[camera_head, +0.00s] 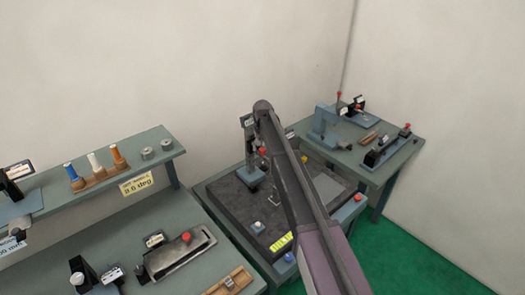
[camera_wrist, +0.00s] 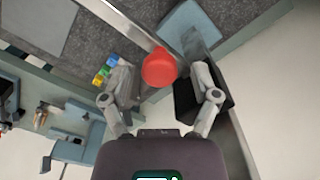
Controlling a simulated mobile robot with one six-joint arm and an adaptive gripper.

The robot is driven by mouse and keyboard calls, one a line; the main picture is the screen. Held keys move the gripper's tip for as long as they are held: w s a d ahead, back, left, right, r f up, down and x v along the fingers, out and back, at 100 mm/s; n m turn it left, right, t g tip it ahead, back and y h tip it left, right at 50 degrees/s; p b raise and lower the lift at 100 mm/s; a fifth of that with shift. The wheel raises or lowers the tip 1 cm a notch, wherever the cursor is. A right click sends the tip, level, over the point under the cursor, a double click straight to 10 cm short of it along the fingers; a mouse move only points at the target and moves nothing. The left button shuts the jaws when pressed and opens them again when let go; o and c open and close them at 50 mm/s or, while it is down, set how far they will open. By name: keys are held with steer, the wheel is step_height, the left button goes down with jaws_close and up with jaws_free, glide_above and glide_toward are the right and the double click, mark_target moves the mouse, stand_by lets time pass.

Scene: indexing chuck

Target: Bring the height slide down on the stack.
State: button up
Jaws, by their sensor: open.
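A red knob (camera_wrist: 159,67) lies between the two fingers of my gripper (camera_wrist: 161,82) in the wrist view. The fingers are open, with a gap visible on each side of the knob. In the head view, a red knob (camera_head: 262,151) shows beside a grey-blue upright stand (camera_head: 249,150) on the dark plate, partly behind my arm; this looks like the height slide's place. My gripper is not clearly seen there. Small blue, green and yellow blocks (camera_wrist: 104,74) sit left of my fingers in the wrist view; I cannot tell whether they are the stack.
The dark plate (camera_head: 222,190) lies on a bench with a raised edge. A second table (camera_head: 385,163) with red-knobbed fixtures stands at the back right. A shelf (camera_head: 110,172) with coloured-handled tools is at the left. The green floor (camera_head: 425,250) is clear at the right.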

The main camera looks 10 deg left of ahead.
mark_target(263, 155)
steer(key=c, duration=0.9)
steer(key=shift+o, duration=0.3)
step_height(263, 155, down, 7)
steer(key=b, duration=0.7)
steer(key=shift+s, duration=0.1)
steer(key=o, duration=0.8)
steer(key=shift+o, duration=0.2)
